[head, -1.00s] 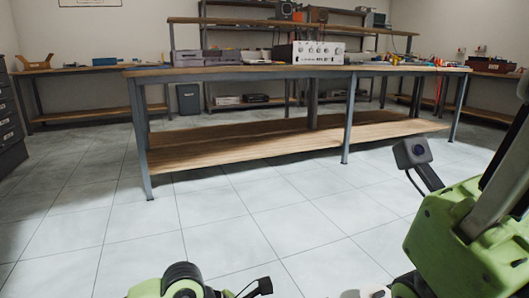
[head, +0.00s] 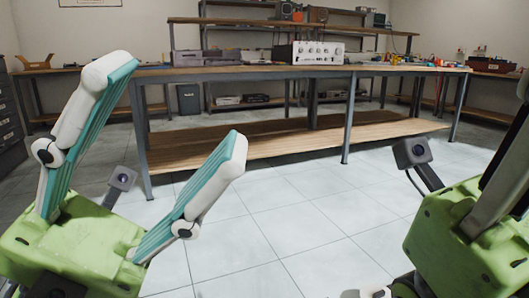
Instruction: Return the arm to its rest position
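My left gripper (head: 180,107) stands raised in the left foreground of the head view. Its two white fingers with teal inner pads are spread wide apart, with nothing between them. Its green body is at the lower left, with a small dark camera beside it. My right gripper (head: 465,238) is at the lower right edge. Its green body and camera show, but the frame cuts it off and its fingertips cannot be made out. Neither gripper is seen touching anything.
A long workbench (head: 240,73) with a lower wooden shelf (head: 290,143) stands ahead. Dark drawers (head: 8,125) are at far left. The tiled floor (head: 300,220) before the bench is clear.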

